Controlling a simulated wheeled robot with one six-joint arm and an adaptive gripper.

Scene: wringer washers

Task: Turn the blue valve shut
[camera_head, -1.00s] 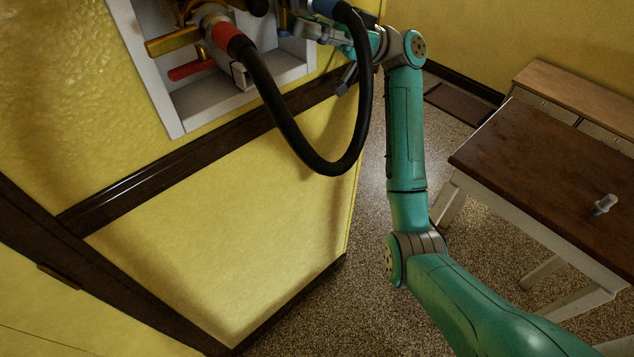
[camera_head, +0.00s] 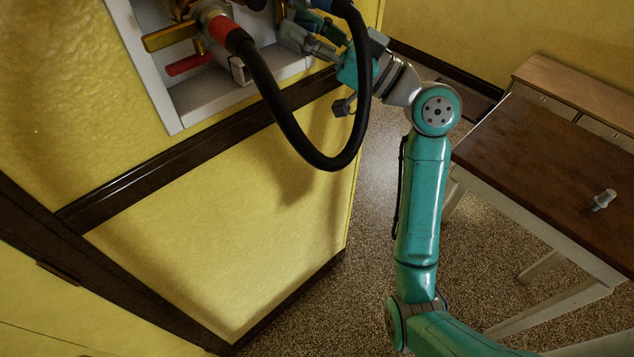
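A recessed white wall box (camera_head: 240,92) holds the valves and hoses at the top left. A red handle (camera_head: 189,65) and a brass fitting (camera_head: 168,37) show at its left, by a black hose with a red collar (camera_head: 223,33). My gripper (camera_head: 297,32) reaches left into the right part of the box, behind the hanging hose. The blue valve's handle cannot be made out; my fingers and the frame edge hide that area. Whether the fingers are open or touching anything cannot be told.
The black hose loop (camera_head: 318,166) hangs in front of my gripper. A brown-topped table (camera_head: 545,160) with a small clear object (camera_head: 603,200) stands at right, with a low wooden cabinet (camera_head: 575,90) behind. Speckled floor (camera_head: 375,215) is open between wall and table.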

